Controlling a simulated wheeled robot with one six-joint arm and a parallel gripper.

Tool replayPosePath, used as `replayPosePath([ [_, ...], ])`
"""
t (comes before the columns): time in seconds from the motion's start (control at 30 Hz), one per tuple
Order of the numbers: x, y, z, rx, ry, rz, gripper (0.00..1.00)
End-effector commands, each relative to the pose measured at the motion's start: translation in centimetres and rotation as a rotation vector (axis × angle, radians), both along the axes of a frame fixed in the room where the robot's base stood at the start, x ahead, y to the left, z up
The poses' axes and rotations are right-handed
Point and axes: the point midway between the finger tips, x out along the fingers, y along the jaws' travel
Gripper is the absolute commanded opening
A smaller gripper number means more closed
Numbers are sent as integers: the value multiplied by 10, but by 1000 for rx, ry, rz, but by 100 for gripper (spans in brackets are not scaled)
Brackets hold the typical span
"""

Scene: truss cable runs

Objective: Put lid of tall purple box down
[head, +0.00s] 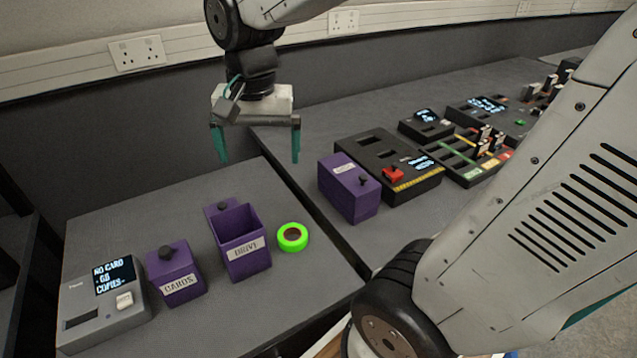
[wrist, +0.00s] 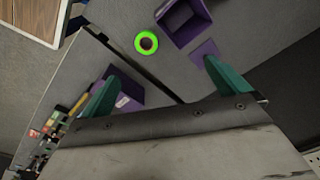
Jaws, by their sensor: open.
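The tall purple box labelled DRIVE (head: 246,262) stands upright and open on the near grey table. Its purple lid (head: 213,211), with a dark knob, lies behind the box, partly hidden by it. In the wrist view the lid (wrist: 203,49) shows as a flat purple square beside the open box (wrist: 186,32), apart from my gripper. My gripper (head: 257,158) is open and empty, pointing down above and behind the box and lid. Its two green fingers also show in the wrist view (wrist: 160,72), with nothing between them.
A closed purple CARDS box (head: 174,273) and a grey card device (head: 100,310) stand to the left. A green ring (head: 293,249) lies right of the DRIVE box. Another purple box (head: 345,198) and black panels (head: 410,185) occupy the right table.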

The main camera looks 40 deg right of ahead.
Motion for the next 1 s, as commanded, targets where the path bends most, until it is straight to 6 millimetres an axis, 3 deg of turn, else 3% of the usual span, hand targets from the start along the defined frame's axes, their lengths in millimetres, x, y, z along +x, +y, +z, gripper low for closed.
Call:
replayPosePath([
  [0.03, -22, -2, 6, -7, -15, 86, 100],
  [0.2, -86, -5, 10, -36, -32, 398, 100],
  [0.4, -131, -7, 4, -61, -42, 639, 100],
  [0.57, -142, -7, 1, -67, -42, 704, 100],
  [1.0, -142, -7, 1, -67, -42, 707, 100],
])
